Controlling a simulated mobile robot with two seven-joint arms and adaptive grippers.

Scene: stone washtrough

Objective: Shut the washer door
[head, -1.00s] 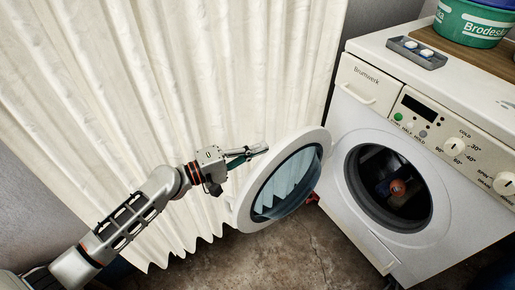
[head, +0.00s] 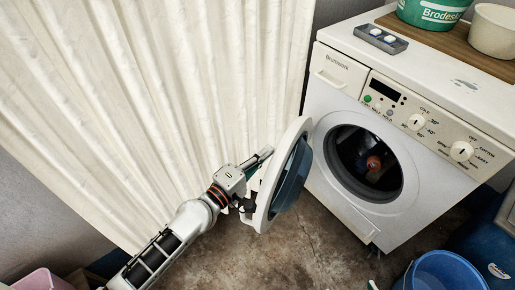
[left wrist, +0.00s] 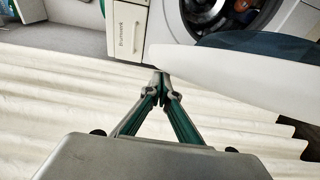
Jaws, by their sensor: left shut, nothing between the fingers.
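The white washer (head: 430,135) stands at the right of the head view. Its round opening (head: 363,162) shows a dark drum with a reddish thing and dark cloth inside. The washer door (head: 281,177), a white ring with a dark glass bowl, stands open to the left of the opening, seen nearly edge-on. My left gripper (head: 264,154) is shut and empty at the curtain side of the door, close to its rim; I cannot tell if it touches. In the left wrist view the shut fingertips (left wrist: 161,76) are beside the white door edge (left wrist: 220,80). My right gripper is not in view.
A cream curtain (head: 170,90) hangs behind my left arm. A grey soap tray (head: 381,39), a green tub (head: 432,12) and a cream pot (head: 493,30) stand on top of the washer. A blue bucket (head: 445,272) is at the lower right. The floor below the door is bare.

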